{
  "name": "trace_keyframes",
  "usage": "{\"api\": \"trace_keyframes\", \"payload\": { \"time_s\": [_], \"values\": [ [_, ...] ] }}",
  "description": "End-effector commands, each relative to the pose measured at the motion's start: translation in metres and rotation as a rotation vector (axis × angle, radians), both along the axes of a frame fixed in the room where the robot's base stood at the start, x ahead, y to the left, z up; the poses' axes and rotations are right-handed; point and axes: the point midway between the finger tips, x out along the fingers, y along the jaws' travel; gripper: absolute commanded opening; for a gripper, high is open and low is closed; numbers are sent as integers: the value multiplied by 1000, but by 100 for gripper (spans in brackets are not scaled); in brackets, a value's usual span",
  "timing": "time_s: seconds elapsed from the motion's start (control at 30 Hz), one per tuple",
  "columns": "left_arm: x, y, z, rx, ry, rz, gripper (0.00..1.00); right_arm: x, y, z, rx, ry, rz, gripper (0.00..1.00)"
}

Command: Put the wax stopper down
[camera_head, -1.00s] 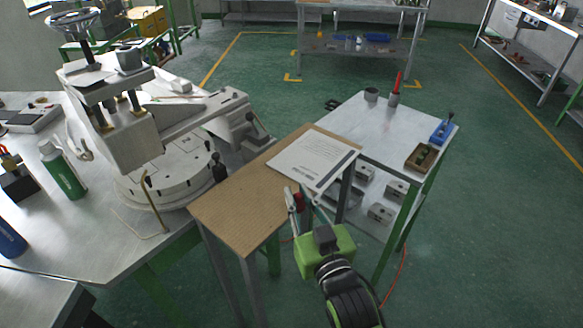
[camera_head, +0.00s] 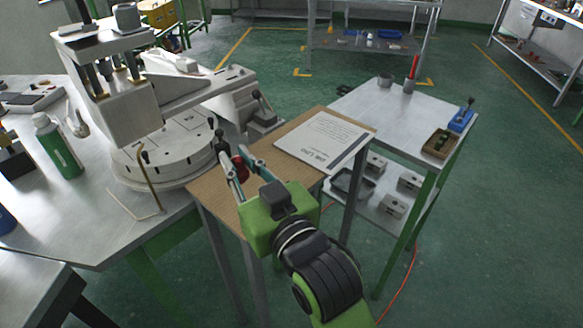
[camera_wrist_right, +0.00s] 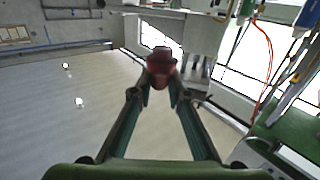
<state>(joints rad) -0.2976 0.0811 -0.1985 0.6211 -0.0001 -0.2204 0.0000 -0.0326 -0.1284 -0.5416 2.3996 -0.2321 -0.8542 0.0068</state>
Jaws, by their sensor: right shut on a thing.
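The wax stopper is a small dark red piece (camera_head: 240,170) between the fingers of my right gripper (camera_head: 234,157). It also shows in the right wrist view (camera_wrist_right: 160,64), at the tips of my right gripper (camera_wrist_right: 162,88), which is shut on it. In the head view the gripper is over the left part of the brown board-topped table (camera_head: 222,204), pointing toward the round machine plate. The stopper seems clear of the board, but its height is hard to tell. My left gripper is not in view.
A printed sheet (camera_head: 318,140) lies on the board's far part. The press machine (camera_head: 128,115) with its round base stands left, beside a green bottle (camera_head: 60,148). A metal table (camera_head: 385,112) at right bears a wooden box (camera_head: 439,141) and a blue holder (camera_head: 461,121).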

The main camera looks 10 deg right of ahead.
Motion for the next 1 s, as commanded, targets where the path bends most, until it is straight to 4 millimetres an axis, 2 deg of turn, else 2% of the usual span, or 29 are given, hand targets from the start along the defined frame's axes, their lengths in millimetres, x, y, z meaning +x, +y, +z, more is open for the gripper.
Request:
{"api": "trace_keyframes", "payload": {
  "time_s": [0.03,0.13,0.27,0.33,0.4,0.63,0.7,0.8,1.0],
  "values": [
    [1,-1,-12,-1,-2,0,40,-10,-2,-4,3,-2,6,0],
    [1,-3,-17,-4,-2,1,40,-22,-4,-2,3,1,14,0],
    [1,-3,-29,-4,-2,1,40,-18,-6,-7,1,0,17,0],
    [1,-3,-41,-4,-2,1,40,-5,-6,-14,3,-2,16,0],
    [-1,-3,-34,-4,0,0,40,12,-6,-17,-2,6,16,0],
    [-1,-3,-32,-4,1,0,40,69,-6,-43,0,7,17,0],
    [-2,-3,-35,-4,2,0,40,79,-6,-61,1,9,17,0],
    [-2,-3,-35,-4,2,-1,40,93,-6,-76,2,6,18,0],
    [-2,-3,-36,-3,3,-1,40,107,-6,-91,4,3,18,0]
  ]
}}
